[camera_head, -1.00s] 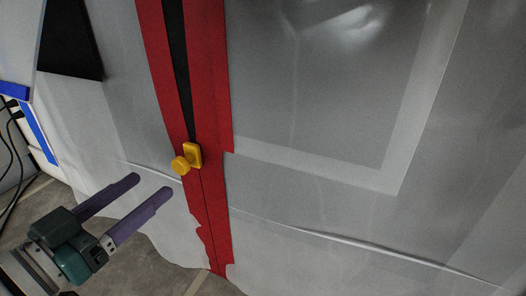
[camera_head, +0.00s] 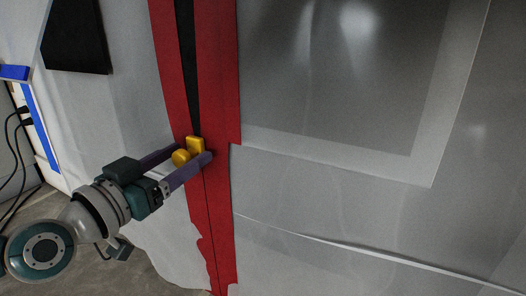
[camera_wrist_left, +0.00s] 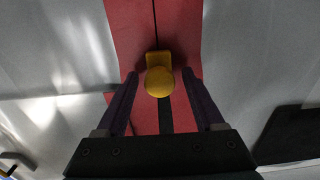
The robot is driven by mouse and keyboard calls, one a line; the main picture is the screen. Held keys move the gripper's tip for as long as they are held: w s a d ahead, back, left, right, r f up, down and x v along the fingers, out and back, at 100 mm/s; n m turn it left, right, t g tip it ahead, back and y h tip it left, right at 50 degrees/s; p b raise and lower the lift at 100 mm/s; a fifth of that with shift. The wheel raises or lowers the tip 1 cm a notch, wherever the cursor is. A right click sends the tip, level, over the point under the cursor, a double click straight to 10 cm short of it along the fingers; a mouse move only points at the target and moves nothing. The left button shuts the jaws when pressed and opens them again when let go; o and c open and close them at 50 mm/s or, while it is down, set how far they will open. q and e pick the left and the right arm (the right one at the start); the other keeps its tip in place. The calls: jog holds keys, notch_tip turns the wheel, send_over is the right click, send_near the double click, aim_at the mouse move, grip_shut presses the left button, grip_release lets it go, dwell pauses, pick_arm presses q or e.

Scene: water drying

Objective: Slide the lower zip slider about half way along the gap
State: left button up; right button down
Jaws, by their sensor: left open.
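The yellow zip slider (camera_head: 195,146) with its round knob sits on the red zip strip (camera_head: 222,100), at the lower end of the dark gap (camera_head: 187,60). My left gripper (camera_head: 192,152) is open, with its purple fingers on either side of the slider's knob in the head view. In the left wrist view the slider (camera_wrist_left: 158,76) stands between the two fingertips of my gripper (camera_wrist_left: 160,78), with space visible on both sides. Whether a finger touches it cannot be told. My right gripper is not in view.
A translucent plastic sheet (camera_head: 330,180) hangs around the strip, with a clear window panel (camera_head: 330,80) to the right. A black panel (camera_head: 75,35) is at the upper left. Cables (camera_head: 15,130) and blue tape (camera_head: 40,125) lie at the left edge.

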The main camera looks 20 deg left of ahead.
pick_arm(q)
grip_shut()
dwell(0.6)
dwell(0.8)
